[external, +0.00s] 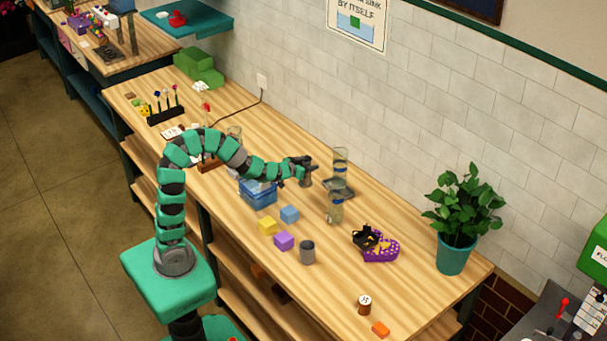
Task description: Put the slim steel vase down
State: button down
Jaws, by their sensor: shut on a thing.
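My gripper (306,171) is at the end of the green arm, held above the middle of the wooden bench. It is shut on a small dark grey upright thing, which I take to be the slim steel vase (308,180). The fingers and the vase blend together, so its outline and lower end are hard to make out. It appears to be off the bench, just left of a tall clear glass cylinder (340,163).
A second glass (336,208) stands in front of the cylinder. A potted plant (455,218) stands right.

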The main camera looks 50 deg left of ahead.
jog(key=s+a+r+m+h+p, duration=0.2)
jog(key=a+r+m+h+p, duration=0.3)
jog(key=r, duration=0.3)
notch_tip(320, 180, down, 6)
jog(key=r+b, duration=0.1)
jog(key=b, duration=0.3)
notch_tip(320, 180, up, 11)
jog(key=d+f+m+g+h+b, duration=0.1)
jog(key=d+f+h, duration=0.1)
jog(key=f, duration=0.1)
jog(key=d+f+m+g+h+b, duration=0.2)
jog(key=d+f, duration=0.1)
jog(key=d+f+m+g+h+b, duration=0.1)
jog(key=d+f+m+h+b, duration=0.1)
jog(key=f, duration=0.1)
jog(key=shift+s+d+f+g+h, duration=0.15)
jog(key=shift+s+f+g+h, duration=0.05)
jog(key=shift+f+g+h, duration=0.2)
jog(key=s+d+r+m+g+h+b, duration=0.1)
jog(key=s+d+r+m+g+b, duration=0.2)
jog(key=s+d+r+m+g, duration=0.35)
jog(key=s+d+r+m+g+h+b, duration=0.25)
jog(key=s+d+m+g, duration=0.25)
jog(key=d+m+g, duration=0.3)
notch_tip(320, 180, down, 22)
jog(key=n+g, duration=0.1)
jog(key=shift+f+y+p, duration=0.15)
jog(key=shift+y+p, duration=0.3)
dwell(1.0)
